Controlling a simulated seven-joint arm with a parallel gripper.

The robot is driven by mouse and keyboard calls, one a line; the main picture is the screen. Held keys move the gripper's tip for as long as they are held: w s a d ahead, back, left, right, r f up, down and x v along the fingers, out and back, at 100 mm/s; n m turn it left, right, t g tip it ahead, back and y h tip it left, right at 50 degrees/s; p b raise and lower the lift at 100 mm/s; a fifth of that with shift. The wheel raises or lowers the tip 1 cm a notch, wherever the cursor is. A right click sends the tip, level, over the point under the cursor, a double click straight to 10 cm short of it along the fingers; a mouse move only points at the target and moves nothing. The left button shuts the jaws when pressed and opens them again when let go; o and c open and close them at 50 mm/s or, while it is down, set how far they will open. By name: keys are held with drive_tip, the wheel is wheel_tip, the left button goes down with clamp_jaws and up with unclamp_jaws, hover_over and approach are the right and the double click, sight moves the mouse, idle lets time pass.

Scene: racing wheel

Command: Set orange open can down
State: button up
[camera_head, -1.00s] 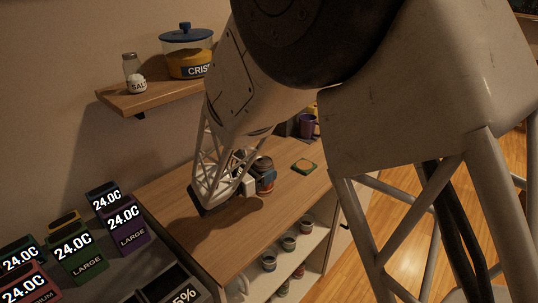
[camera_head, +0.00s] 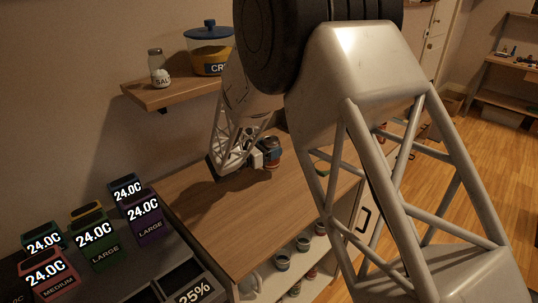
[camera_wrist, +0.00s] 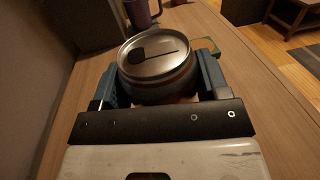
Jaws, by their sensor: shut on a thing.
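The open can (camera_head: 272,153) is held upright at the wooden counter, near its back. In the wrist view, its round metal lid (camera_wrist: 158,54) with a dark opening faces the camera, and its side shows a dull reddish band. My gripper (camera_head: 260,158) is shut on the can, with one blue finger on each side of it in the wrist view. The can's base is hidden, so I cannot tell whether it touches the counter.
A green-edged coaster (camera_wrist: 205,44) lies just beyond the can, and a purple mug (camera_wrist: 140,12) stands farther back. A wall shelf (camera_head: 170,93) holds a salt shaker (camera_head: 158,70) and a crisps jar (camera_head: 208,52). The counter's front (camera_head: 225,225) is clear.

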drive_tip(key=shift+w+a, duration=0.15)
drive_tip(key=shift+w, duration=0.5)
drive_tip(key=shift+f, duration=0.15)
drive_tip(key=shift+f, duration=1.65)
drive_tip(key=shift+f, duration=0.15)
drive_tip(key=o, duration=0.9)
drive_tip(key=shift+a, duration=0.1)
drive_tip(key=shift+v, duration=5.95)
drive_tip(key=shift+r, duration=0.2)
